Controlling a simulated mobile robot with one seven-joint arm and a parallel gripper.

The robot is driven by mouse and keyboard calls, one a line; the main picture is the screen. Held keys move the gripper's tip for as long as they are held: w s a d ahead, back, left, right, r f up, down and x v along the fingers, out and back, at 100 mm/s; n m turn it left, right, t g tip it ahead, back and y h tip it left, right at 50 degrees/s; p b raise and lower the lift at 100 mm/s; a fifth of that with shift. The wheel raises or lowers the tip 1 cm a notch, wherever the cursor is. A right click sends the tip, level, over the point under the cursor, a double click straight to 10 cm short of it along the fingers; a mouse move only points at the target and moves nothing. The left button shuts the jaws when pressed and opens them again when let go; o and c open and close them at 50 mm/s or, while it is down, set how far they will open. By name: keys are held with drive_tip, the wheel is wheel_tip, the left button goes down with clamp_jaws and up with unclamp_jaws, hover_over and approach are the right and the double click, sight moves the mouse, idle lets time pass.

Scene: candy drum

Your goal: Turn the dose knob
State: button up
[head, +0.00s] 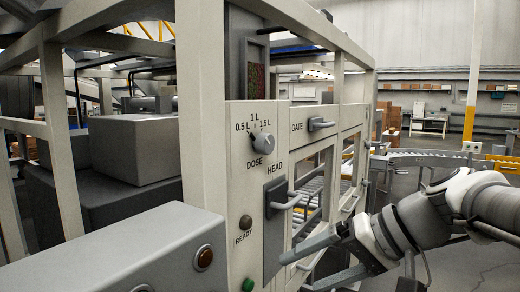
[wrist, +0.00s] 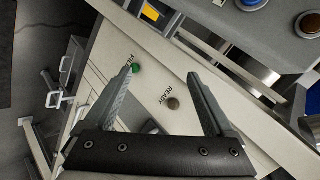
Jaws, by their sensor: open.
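The dose knob (head: 265,144) is a round, light grey knob on the cream panel in the head view. It sits above the word DOSE, and its dark pointer aims up and left, near the 0.5 L end of the scale with marks 0.5 L, 1 L and 1.5 L. My gripper (head: 290,272) is open and empty, in front of the panel, below and right of the knob. In the wrist view my gripper (wrist: 162,82) has its two fingers spread. The panel's ready lamp (wrist: 173,103) and green button (wrist: 135,68) show between and beyond them. The knob is not visible in the wrist view.
Right of the knob are the HEAD handle (head: 285,200) and the GATE handle (head: 321,124), both sticking out. The ready lamp (head: 245,222) is below. A grey box (head: 150,255) with an amber button juts out at lower left. Open floor lies to the right.

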drive_tip(key=w+d+r+t+y+p, duration=0.2)
drive_tip(key=w+d+r+y, duration=0.2)
drive_tip(key=w+r, duration=0.45)
drive_tip(key=t+y, duration=0.2)
drive_tip(key=t, duration=0.1)
approach(270, 145)
drive_tip(key=shift+n, duration=0.4)
drive_tip(key=p+x, duration=0.4)
drive_tip(key=x, duration=0.6)
drive_tip(key=shift+r, duration=0.1)
drive_tip(key=c, duration=1.4)
